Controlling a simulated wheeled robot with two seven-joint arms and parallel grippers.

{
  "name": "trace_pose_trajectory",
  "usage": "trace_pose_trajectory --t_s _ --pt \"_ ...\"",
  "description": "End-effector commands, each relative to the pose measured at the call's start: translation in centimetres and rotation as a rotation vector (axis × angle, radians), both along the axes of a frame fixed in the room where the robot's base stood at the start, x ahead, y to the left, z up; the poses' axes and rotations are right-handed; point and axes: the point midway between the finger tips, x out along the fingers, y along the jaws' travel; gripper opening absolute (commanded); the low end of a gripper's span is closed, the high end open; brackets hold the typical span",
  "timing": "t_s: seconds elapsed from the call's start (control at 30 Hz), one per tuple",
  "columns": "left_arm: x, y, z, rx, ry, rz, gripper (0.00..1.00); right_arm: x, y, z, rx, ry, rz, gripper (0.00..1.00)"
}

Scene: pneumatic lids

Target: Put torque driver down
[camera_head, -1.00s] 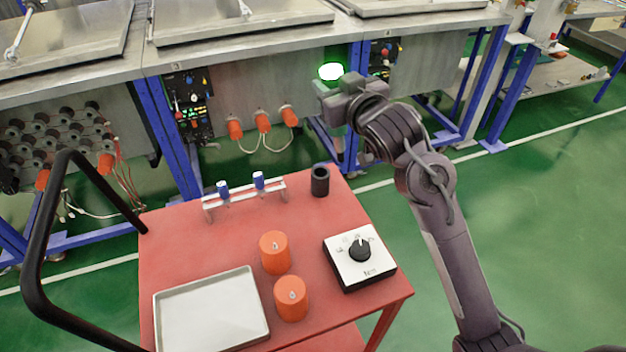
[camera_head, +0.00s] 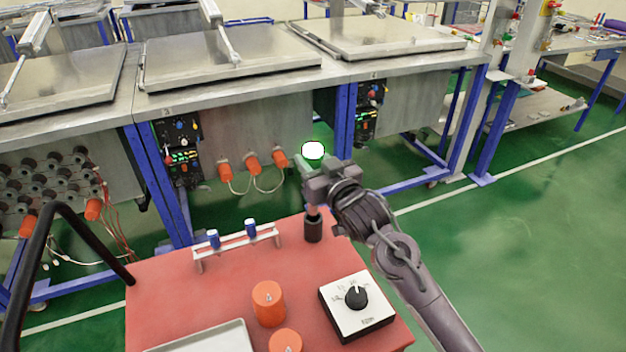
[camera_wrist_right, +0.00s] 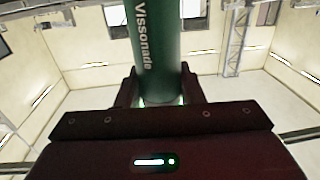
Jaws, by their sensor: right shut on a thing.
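The torque driver (camera_head: 314,160) is green with a glowing white top and stands roughly upright in my right gripper (camera_head: 312,187). The wrist view shows its green, lettered body (camera_wrist_right: 155,50) between the fingers of the right gripper (camera_wrist_right: 158,95), which is shut on it. The driver's lower end shows below the gripper, at the mouth of a black cylindrical holder (camera_head: 313,231) on the red cart. I cannot tell how far the tip is inside the holder. My left gripper is not in view.
The red cart top (camera_head: 215,290) carries a small rack with two blue pieces (camera_head: 235,244), orange cylinders (camera_head: 268,304), a white dial box (camera_head: 357,306) and a metal tray (camera_head: 205,340). A black handle (camera_head: 75,235) rises at left. Metal workbenches (camera_head: 230,75) stand behind.

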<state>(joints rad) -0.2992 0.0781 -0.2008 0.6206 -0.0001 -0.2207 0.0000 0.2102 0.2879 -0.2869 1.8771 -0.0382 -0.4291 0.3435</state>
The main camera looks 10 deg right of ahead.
Motion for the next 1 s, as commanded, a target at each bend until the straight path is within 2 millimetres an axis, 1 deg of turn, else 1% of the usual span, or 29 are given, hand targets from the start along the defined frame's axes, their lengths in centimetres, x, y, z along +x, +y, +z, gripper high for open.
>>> trace_pose_trajectory --t_s 0.07,0.17,0.3,0.43,0.5,0.77,0.87,0.9,1.0 --pt "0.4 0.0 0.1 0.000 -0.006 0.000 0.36 0.0 0.0 -0.4 0.001 -0.005 0.001 0.00" --pt "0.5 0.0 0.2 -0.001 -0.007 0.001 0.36 0.0 0.0 -1.0 0.002 -0.006 0.001 0.00" --pt "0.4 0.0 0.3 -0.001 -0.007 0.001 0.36 0.0 0.0 -3.1 0.002 -0.002 0.001 0.00" --pt "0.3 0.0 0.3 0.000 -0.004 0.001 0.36 0.0 0.0 -4.5 0.001 -0.005 0.000 0.00" --pt "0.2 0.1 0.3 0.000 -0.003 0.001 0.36 0.0 0.0 -4.8 0.002 -0.006 -0.001 0.00" --pt "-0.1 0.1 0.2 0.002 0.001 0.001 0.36 0.0 0.0 -4.9 0.002 -0.007 0.000 0.00" --pt "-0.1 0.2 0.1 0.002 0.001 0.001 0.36 0.0 0.0 -5.2 0.002 -0.007 0.000 0.00" --pt "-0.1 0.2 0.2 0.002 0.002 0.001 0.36 0.0 0.0 -5.4 -0.001 -0.001 0.001 0.40" --pt "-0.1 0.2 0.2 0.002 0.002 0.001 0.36 0.0 0.0 -5.4 -0.001 0.000 0.001 0.53"
